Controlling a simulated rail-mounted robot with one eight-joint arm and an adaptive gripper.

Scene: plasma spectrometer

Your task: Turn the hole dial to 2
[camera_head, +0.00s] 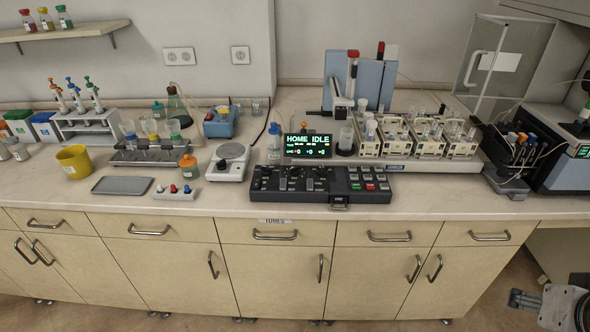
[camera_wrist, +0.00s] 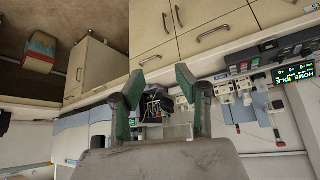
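The black control panel (camera_head: 320,196) lies along the front of the bench, with small dark dials on its left part and several keys on its right. The hole dial cannot be picked out at this size, and its setting is not readable. A display (camera_head: 308,146) behind the panel reads HOME IDLE over small coloured values. The display (camera_wrist: 296,74) and panel (camera_wrist: 282,50) also show at the right of the wrist view. My gripper (camera_wrist: 158,88) is open and empty, its two green-padded fingers apart. In the head view my gripper (camera_head: 522,300) is at the lower right, well away from the panel.
A white balance (camera_head: 229,163) stands left of the panel, and a rack of cream modules (camera_head: 415,139) stands behind it. A dark instrument (camera_head: 555,150) is at the right. Cabinets with handles line the bench front. Bare bench lies right of the panel.

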